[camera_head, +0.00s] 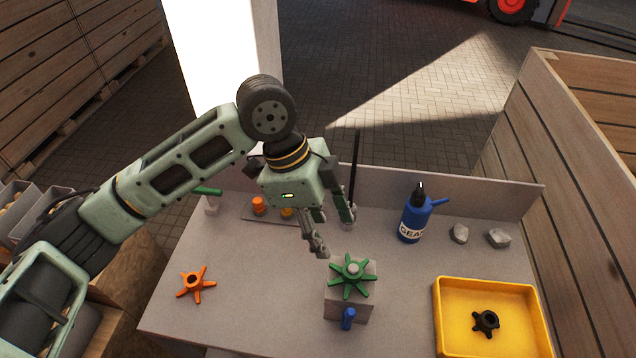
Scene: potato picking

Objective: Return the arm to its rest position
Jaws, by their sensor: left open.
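My left arm reaches in from the left, over the grey table (250,295). Its gripper (338,238) is open above the table, with its fingers pointing down. Nothing shows between the fingers. Just below and to the right of the fingertips, a green star-shaped wheel (351,277) sits on a grey block (349,303). The gripper appears apart from it. My right gripper is not in view.
An orange star wheel (195,285) lies at the left. A yellow tray (447,325) holds a black star wheel (486,322). A wooden crate (545,120) borders the right side.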

